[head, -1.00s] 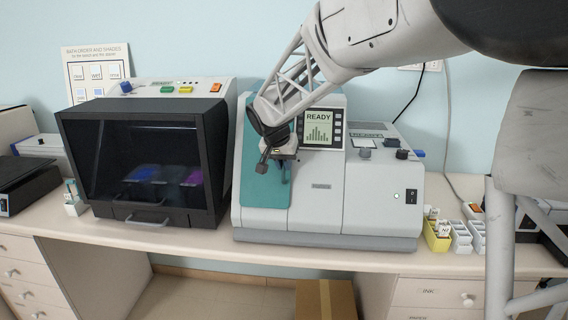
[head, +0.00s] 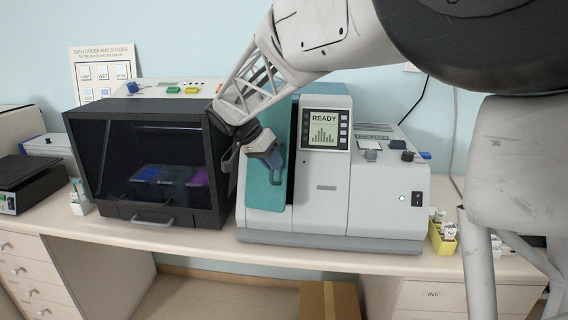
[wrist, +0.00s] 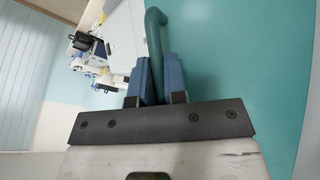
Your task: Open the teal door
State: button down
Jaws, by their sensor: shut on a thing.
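The teal door (head: 262,190) is on the front left of the pale grey machine. A dark gap shows along its right edge, so it stands partly open. Its teal handle (wrist: 155,30) shows in the wrist view, running down between my two blue fingers. My gripper (head: 272,163) is in front of the door, shut on the handle; it also shows in the wrist view (wrist: 158,78). The door's teal face (wrist: 250,70) fills the right side of the wrist view. My arm hides the door's upper left part, and the inside of the machine is too dark to make out.
A black cabinet with a glass front (head: 150,165) stands close to the left of the door. The machine's READY screen (head: 323,130) is to the right. A yellow rack (head: 442,240) stands farther right. The bench front (head: 330,257) is clear.

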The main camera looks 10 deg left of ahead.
jog(key=s+a+r+m+g+h, duration=0.1)
jog(key=s+a+m, duration=0.1)
jog(key=a, duration=1.1)
jog(key=shift+s+a+r+m+g+h, duration=0.25)
jog(key=shift+s+a+m+g+h, duration=0.05)
jog(key=shift+s+a+h, duration=0.1)
jog(key=c, duration=1.5)
grip_release()
jog(key=shift+o, duration=0.2)
jog(key=shift+r, duration=0.1)
jog(key=v, duration=0.7)
jog(key=shift+a+r, duration=0.2)
jog(key=shift+a, duration=0.05)
